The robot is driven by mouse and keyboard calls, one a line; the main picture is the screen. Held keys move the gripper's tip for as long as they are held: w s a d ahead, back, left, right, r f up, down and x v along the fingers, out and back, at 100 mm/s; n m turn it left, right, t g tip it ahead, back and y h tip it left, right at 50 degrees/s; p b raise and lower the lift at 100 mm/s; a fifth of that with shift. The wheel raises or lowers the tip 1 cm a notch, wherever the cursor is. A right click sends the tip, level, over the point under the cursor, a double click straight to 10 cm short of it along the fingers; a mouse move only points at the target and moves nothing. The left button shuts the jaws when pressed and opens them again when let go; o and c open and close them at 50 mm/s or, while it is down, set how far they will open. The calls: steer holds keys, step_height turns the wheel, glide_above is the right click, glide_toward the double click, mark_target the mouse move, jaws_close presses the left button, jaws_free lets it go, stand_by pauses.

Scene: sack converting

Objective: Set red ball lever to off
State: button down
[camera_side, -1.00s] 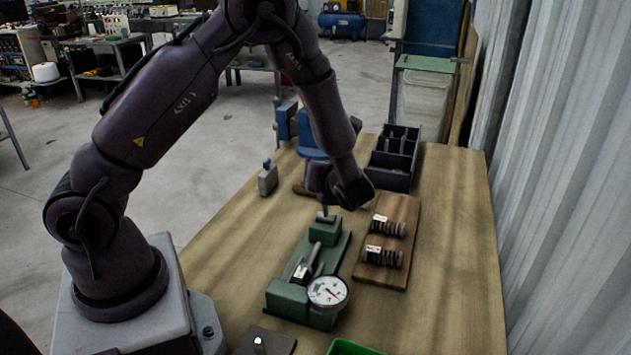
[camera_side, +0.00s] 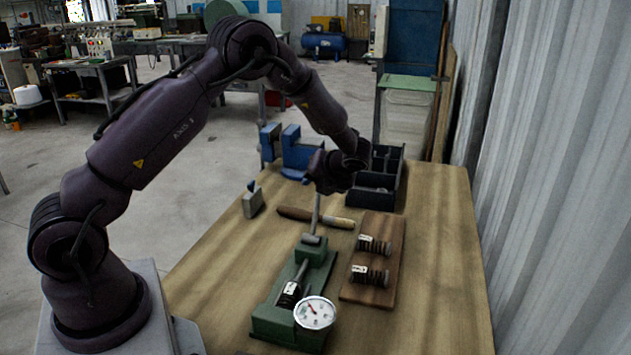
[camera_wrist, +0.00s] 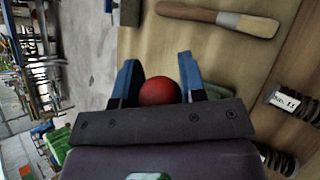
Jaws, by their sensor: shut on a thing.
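The red ball (camera_wrist: 159,92) sits between the two blue fingers of my gripper (camera_wrist: 158,72) in the wrist view, and the gripper is shut on it. In the side view my gripper (camera_side: 330,183) is above the far end of the green fixture (camera_side: 313,251). The lever's grey rod (camera_side: 316,214) rises nearly upright from the fixture's far block up to my gripper. The ball itself is hidden by my gripper in the side view. A round white dial gauge (camera_side: 315,312) is at the fixture's near end. No on or off marking can be read.
A wooden board with springs (camera_side: 358,293) lies right of the fixture. A wooden-handled brush or tool (camera_side: 295,214) lies behind it. A black divided bin (camera_side: 377,196) and a blue vise (camera_side: 295,152) stand farther back. The bench's right side is clear.

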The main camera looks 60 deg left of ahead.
steer(key=shift+w+f, duration=0.15)
steer(key=shift+f, duration=0.4)
steer(key=c, duration=0.7)
jaws_free()
steer(key=shift+d+r, duration=0.25)
steer(key=shift+r, duration=0.25)
steer(key=s+v, duration=0.1)
steer(key=v, duration=1.1)
steer(key=shift+w, duration=0.5)
